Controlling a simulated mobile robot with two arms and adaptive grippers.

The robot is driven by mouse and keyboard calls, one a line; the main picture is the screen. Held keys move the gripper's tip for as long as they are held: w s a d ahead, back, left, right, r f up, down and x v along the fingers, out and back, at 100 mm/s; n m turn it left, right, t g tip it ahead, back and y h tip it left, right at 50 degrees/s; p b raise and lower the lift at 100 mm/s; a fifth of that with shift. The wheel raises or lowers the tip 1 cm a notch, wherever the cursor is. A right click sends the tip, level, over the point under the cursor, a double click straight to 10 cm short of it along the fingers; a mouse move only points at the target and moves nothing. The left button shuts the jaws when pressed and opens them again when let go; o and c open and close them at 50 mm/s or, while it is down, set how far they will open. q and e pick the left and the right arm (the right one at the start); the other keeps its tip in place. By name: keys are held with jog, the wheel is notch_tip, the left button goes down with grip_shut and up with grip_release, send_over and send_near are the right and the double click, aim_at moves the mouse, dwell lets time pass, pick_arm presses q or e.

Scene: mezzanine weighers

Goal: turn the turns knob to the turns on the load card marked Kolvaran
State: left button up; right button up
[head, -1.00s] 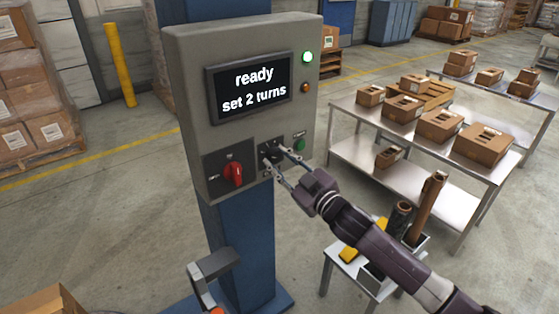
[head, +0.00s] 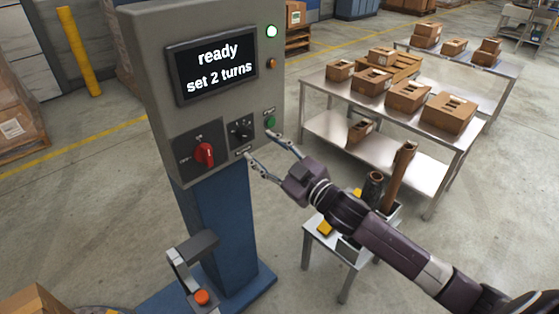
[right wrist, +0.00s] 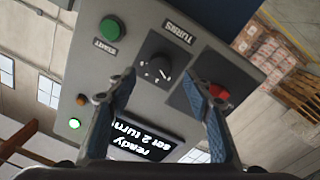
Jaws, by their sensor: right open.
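The black turns knob (head: 241,130) sits on the grey control box (head: 225,25), between a red rotary switch (head: 204,154) and a green start button (head: 269,122). In the right wrist view the knob (right wrist: 158,68) lies under the label TURNS, with white marks around it. The display (head: 213,68) reads "ready, set 2 turns". My right gripper (head: 260,145) is open and empty, apart from the knob and in front of it; its two fingers (right wrist: 168,85) show either side of the knob in the wrist view. I see no card marked Kolvaran. My left gripper is not in view.
A blue column (head: 228,225) carries the box. A small stand (head: 322,238) with brown rolls (head: 398,178) is below my right arm. Steel tables (head: 385,130) with cartons stand at right. A grey bracket with an orange button (head: 202,297) is low in front.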

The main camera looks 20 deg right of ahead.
jog(key=v, duration=0.6)
jog(key=shift+s, duration=0.15)
jog(key=shift+f, duration=0.1)
